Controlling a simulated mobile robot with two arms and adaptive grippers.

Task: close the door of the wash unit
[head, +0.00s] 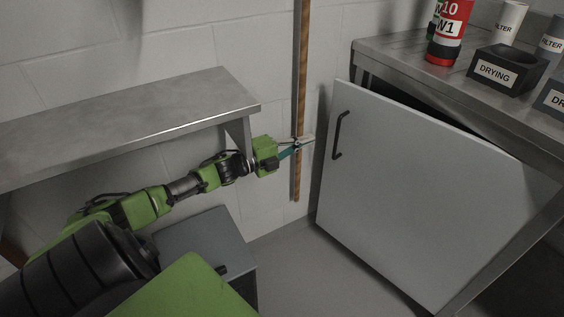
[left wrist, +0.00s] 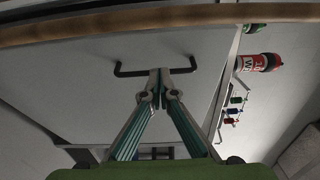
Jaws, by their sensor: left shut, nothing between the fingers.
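The wash unit's door (head: 420,190) is a pale grey panel with a black bar handle (head: 340,135) near its left edge. It stands ajar, with a dark gap between its top edge and the counter. My left gripper (head: 309,141) is shut and empty, left of the handle and apart from it in the head view. In the left wrist view its closed fingertips (left wrist: 160,88) overlap the middle of the handle (left wrist: 128,72), with the door (left wrist: 90,85) behind; I cannot tell whether they touch. My right gripper is out of view.
A wooden pole (head: 301,70) stands upright by the wall, close to my left gripper. A metal shelf (head: 130,115) is above my left arm. The counter (head: 385,50) holds a red W1 bottle (head: 448,32) and a dark DRYING box (head: 494,73). Floor beside the door is clear.

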